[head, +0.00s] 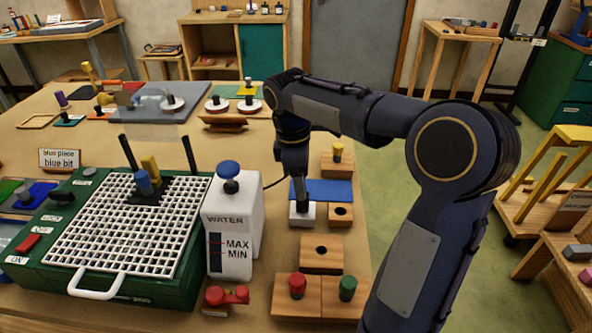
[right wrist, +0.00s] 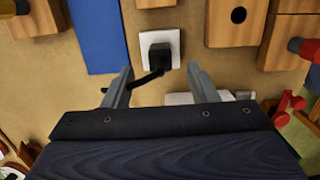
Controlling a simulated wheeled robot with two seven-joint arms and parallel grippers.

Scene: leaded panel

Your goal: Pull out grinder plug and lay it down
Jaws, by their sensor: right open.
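The grinder plug (right wrist: 160,58) is a black block with a black cord, seated on the white socket block (right wrist: 147,30) in the right wrist view. In the head view the white socket block (head: 309,216) lies right of the grinder, and my right gripper hides most of the plug. My right gripper (head: 299,205) points down over it. In the right wrist view the right gripper's fingers (right wrist: 159,72) are apart, one on each side below the plug, with the cord between them. The green grinder (head: 150,290) with a white grid top stands at the left. My left gripper is not in view.
A white water tank (head: 230,245) stands between the grinder and the socket. A blue strip (head: 330,190) and wooden blocks with holes (head: 321,253) lie close around the socket. Red and green knobs (head: 297,285) stand on blocks in front.

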